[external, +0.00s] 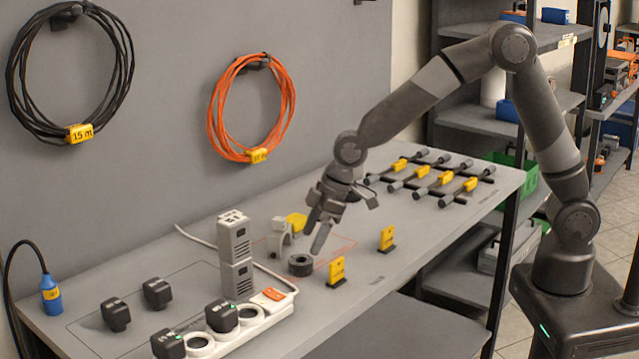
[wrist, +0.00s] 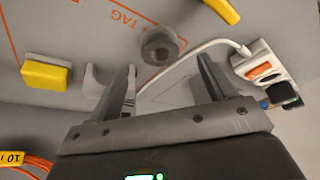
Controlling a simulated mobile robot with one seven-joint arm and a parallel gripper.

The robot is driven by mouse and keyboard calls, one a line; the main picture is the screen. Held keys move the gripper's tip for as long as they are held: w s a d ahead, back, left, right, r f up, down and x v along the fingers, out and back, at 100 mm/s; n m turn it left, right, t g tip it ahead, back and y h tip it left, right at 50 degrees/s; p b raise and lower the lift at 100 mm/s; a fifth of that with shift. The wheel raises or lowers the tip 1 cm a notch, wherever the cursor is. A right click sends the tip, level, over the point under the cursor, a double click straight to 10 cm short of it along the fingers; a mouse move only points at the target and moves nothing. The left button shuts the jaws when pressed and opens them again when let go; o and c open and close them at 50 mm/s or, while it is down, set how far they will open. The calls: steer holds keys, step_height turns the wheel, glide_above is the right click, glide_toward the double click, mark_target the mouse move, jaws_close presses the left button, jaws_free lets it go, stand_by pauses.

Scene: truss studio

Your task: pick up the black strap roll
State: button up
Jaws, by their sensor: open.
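The black strap roll (external: 301,264) is a small dark ring lying flat on the grey workbench (external: 400,235). It also shows in the wrist view (wrist: 160,47), beyond the fingertips and between their lines. My gripper (external: 317,234) is above the bench, close over the roll and slightly right of it in the external view. Its two fingers (wrist: 167,68) are spread apart with nothing between them, and the roll is not touched.
A grey clamp-like piece (external: 279,238) with a yellow block (external: 297,222) stands just behind the roll. Yellow tags on stands (external: 337,271) (external: 387,239) are to its right. A white power strip (external: 250,322), grey stacked blocks (external: 235,255) and a white cable (wrist: 190,52) are near.

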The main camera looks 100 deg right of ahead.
mark_target(302, 260)
steer(key=shift+x, duration=3.05)
steer(key=shift+w+r, duration=0.1)
steer(key=c, duration=1.1)
